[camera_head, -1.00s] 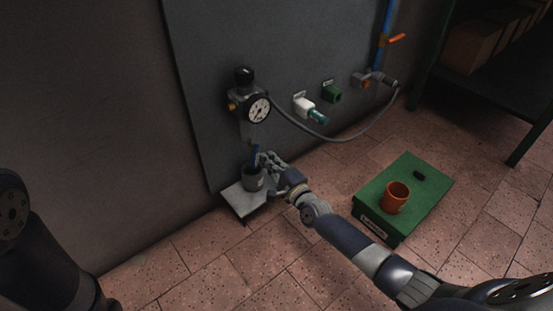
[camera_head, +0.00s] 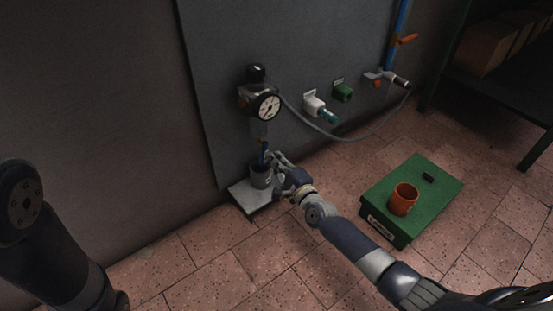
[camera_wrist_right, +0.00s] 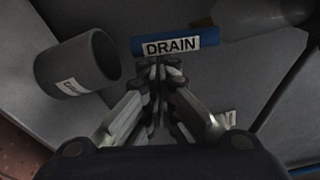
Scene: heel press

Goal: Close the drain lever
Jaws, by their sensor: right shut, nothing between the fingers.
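The drain lever (camera_wrist_right: 178,45) is a blue bar with a white "DRAIN" label in the right wrist view. In the head view the blue lever (camera_head: 263,151) hangs below the gauge unit, above a grey cup. My right gripper (camera_wrist_right: 158,66) is shut and empty, its fingertips right at the lever's label; I cannot tell whether they touch. In the head view the right gripper (camera_head: 278,165) is just right of the lever. The grey cup (camera_wrist_right: 78,62) is left of the fingers; it also shows in the head view (camera_head: 261,179). My left gripper is out of view.
The cup stands on a small metal shelf (camera_head: 243,198). A gauge (camera_head: 267,107) and grey hose (camera_head: 335,137) are on the wall panel above. A green box (camera_head: 430,206) with an orange cup (camera_head: 403,199) sits on the floor at right. The floor between is clear.

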